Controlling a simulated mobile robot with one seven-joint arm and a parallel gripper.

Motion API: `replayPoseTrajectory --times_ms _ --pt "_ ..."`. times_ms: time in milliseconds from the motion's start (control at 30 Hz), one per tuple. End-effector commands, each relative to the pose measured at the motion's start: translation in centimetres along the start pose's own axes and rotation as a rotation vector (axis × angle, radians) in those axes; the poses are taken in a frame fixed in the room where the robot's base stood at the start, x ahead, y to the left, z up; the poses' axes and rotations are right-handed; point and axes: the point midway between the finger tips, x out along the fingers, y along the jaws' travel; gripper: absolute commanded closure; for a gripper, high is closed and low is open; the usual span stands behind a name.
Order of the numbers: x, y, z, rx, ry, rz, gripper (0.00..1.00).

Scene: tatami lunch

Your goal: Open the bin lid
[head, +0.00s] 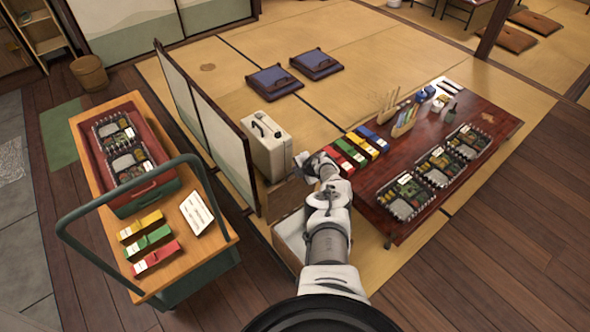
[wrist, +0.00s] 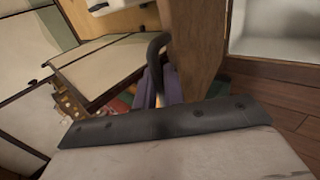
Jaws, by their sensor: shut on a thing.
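The bin (head: 290,243) is a low wooden box with a pale inside, left of my arm in the head view. Its brown lid (head: 286,196) stands raised at its far side, and the pale inside shows. In the wrist view the lid (wrist: 194,45) is a brown panel seen nearly edge-on, with a dark curved handle (wrist: 153,62) on it. The bin's pale inside (wrist: 275,30) shows at the upper right. My gripper (head: 316,162) is at the raised lid's upper edge, shut on the handle; its fingertips are mostly hidden.
A low dark table (head: 425,225) with boxed lunches and coloured boxes stands close right of my gripper. A cream case (head: 267,147) and a folding screen (head: 205,125) stand behind and left of the bin. A wooden cart (head: 215,238) is at the left.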

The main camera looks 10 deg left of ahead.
Motion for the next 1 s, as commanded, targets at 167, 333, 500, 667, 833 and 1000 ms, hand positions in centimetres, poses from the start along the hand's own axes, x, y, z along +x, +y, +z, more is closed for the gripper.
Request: replayPoseTrajectory --times_ms 167,333,500,667,833,1000 --pt "0.18 -0.6 -0.3 -0.005 0.007 -0.014 1.0" --pt "0.16 -0.63 -0.3 -0.004 0.008 -0.014 1.0" --pt "0.18 -0.63 -0.33 -0.004 0.009 -0.014 1.0" --pt "0.18 -0.63 -0.35 -0.004 0.009 -0.014 0.79" --pt "0.2 -0.68 -0.35 -0.004 0.009 -0.015 0.71" --pt "0.2 -0.7 -0.34 -0.004 0.009 -0.015 0.71"
